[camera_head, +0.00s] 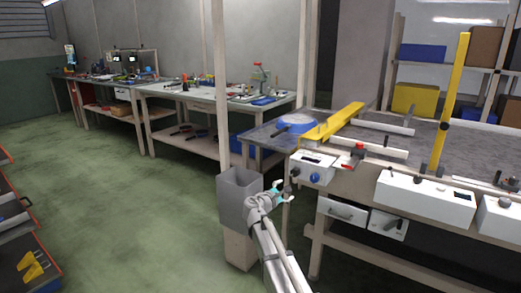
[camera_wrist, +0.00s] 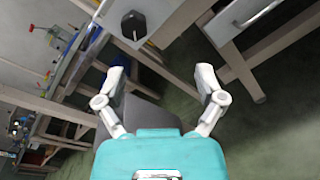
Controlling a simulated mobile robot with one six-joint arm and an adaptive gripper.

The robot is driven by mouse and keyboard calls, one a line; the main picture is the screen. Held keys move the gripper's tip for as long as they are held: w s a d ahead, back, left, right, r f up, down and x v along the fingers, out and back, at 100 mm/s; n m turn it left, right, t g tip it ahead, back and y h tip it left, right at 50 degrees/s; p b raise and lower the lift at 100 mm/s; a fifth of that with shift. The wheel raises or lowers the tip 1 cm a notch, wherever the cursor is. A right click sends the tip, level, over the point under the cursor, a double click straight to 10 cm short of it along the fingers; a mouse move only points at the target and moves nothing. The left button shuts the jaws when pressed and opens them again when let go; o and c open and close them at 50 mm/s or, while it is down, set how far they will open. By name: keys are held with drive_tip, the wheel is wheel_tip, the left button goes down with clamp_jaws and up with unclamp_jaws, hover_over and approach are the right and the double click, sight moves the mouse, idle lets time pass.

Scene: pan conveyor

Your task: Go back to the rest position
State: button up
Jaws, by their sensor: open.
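My gripper (camera_head: 283,192) is open and empty in the head view, in front of the workbench's left end. It is close to the upper right of a grey bin (camera_head: 232,203); I cannot tell the exact gap. In the wrist view my gripper's two fingers (camera_wrist: 160,76) are spread wide with nothing between them. The grey bin (camera_wrist: 141,110) shows partly behind the gripper's teal body there.
A workbench (camera_head: 375,142) stands at the right with a yellow bar (camera_head: 335,122), a blue round pan-like thing (camera_head: 297,124) and a white control box (camera_head: 313,167). A wooden post (camera_head: 221,75) rises behind the bin. Green floor (camera_head: 125,205) at left is free.

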drive_tip(key=s+d+f+m+g+y, duration=0.2)
drive_tip(key=s+d+f+m+g, duration=0.3)
drive_tip(key=s, duration=0.3)
drive_tip(key=s+d+f+m+g+y, duration=0.1)
drive_tip(key=s+d+f+m+g, duration=0.25)
drive_tip(key=s+f+m, duration=0.35)
drive_tip(key=s+a+f+m+g+y, duration=0.1)
drive_tip(key=s+f+m+g+y, duration=0.2)
drive_tip(key=s, duration=0.6)
drive_tip(key=s+a+f+m+g+y, duration=0.15)
drive_tip(key=s+m+y, duration=0.3)
drive_tip(key=s, duration=0.55)
wheel_tip(320, 180, up, 35)
drive_tip(key=p, duration=3.6)
drive_tip(key=shift+s+a+r, duration=0.15)
drive_tip(key=shift+a+r, duration=0.05)
drive_tip(key=shift+a, duration=0.2)
drive_tip(key=shift+y, duration=0.25)
